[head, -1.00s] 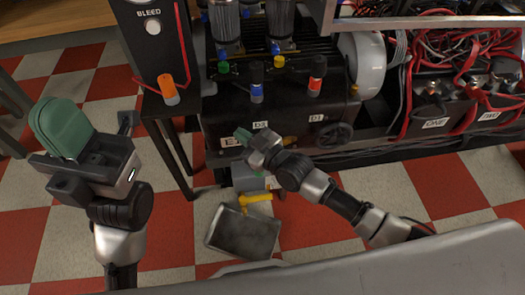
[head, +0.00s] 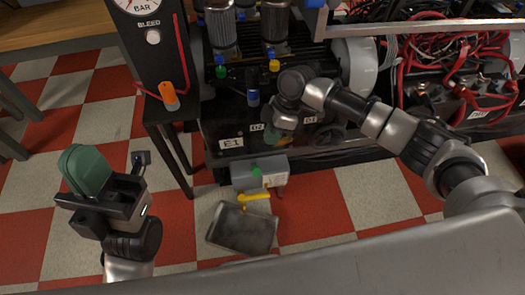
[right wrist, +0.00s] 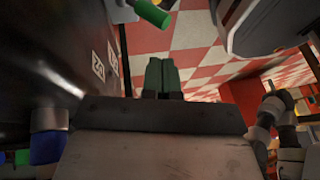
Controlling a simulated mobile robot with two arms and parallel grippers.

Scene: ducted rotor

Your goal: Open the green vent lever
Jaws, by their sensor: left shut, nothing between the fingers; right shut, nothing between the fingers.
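A small green handle (head: 257,172) sits on a grey box low in front of the machine, above a yellow handle. A green cylinder, which looks like the same handle, shows at the top of the right wrist view (right wrist: 152,13). My right gripper (head: 278,132) hangs in front of the machine's label row, pointing down, above and right of the green handle and apart from it. Its green fingers are together and empty in the right wrist view (right wrist: 161,72). My left gripper (head: 86,168) is shut and empty over the floor at left.
The black machine (head: 225,115) carries blue and yellow knobs and another green knob (head: 221,72). A black BLEED panel (head: 150,65) with an orange lever stands left. A grey tray (head: 242,228) lies below the yellow handle (head: 254,196). Red wiring fills the right side.

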